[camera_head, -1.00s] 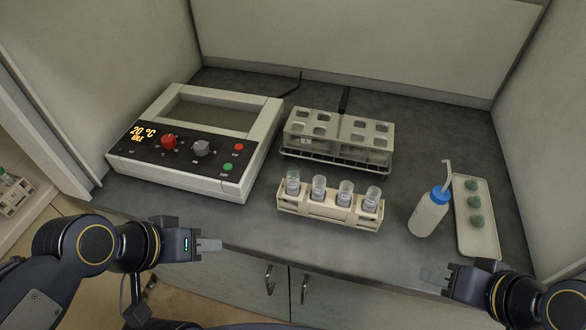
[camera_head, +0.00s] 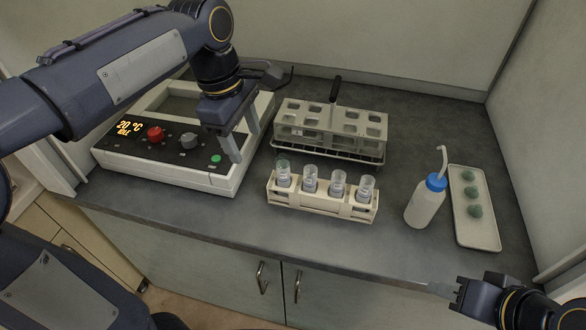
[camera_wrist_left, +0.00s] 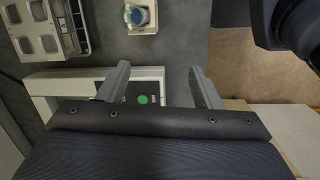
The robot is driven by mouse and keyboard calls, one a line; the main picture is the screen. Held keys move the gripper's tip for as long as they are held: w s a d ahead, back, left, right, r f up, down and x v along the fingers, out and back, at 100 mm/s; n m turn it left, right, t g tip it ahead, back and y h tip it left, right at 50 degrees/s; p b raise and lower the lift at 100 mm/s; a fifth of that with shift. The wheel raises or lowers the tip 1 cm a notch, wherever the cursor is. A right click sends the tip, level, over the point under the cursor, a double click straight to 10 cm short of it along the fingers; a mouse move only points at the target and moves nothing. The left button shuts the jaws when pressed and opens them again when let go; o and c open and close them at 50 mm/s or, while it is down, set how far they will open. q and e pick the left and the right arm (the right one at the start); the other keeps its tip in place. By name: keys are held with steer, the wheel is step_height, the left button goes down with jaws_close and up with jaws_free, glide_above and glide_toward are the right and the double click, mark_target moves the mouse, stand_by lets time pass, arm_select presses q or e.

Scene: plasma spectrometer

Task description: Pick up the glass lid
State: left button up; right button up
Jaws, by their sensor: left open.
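I cannot pick out a glass lid for certain. The vial rack (camera_head: 325,211) holds several upright clear vials (camera_head: 310,180); one round vial top (camera_wrist_left: 137,15) shows at the upper edge of the left wrist view. My left gripper (camera_head: 246,145) is open and empty, pointing down over the right front of the white instrument (camera_head: 190,178), left of the vial rack. In the left wrist view, its fingers (camera_wrist_left: 158,75) stand wide apart above the instrument's green button (camera_wrist_left: 143,99). My right gripper (camera_head: 434,288) is at the lower right, in front of the counter; its finger gap is unclear.
A taller grey rack (camera_head: 330,118) stands behind the vial rack. A wash bottle (camera_head: 424,205) and a white tray (camera_head: 485,232) with green pieces (camera_head: 472,191) are at the right. The counter (camera_head: 300,245) is clear in front of the vial rack.

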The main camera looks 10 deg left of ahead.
mark_target(282, 155)
arm_select(q)
steer(key=w+d+n, duration=0.2)
steer(key=w+d+n+y, duration=0.1)
steer(key=w+d+n, duration=0.1)
steer(key=d, duration=0.1)
steer(key=shift+w+d+f+g+b, duration=0.1)
steer(key=shift+w+d+g+b, duration=0.05)
steer(key=shift+d+g+b, duration=0.2)
steer(key=shift+w+d+f+n+y, duration=0.1)
steer(key=shift+d+n+y, duration=0.05)
steer(key=shift+n+y, duration=0.15)
step_height(282, 155, down, 8)
steer(key=shift+r+b, duration=0.25)
steer(key=shift+b, duration=0.15)
steer(key=c, duration=1)
arm_select(e)
steer(key=shift+s+d+f, duration=0.2)
steer(key=shift+d+f, duration=0.05)
steer(key=shift+f, duration=0.25)
steer(key=shift+s+d+f, duration=0.15)
steer(key=shift+d+f, duration=0.05)
steer(key=shift+f, duration=0.3)
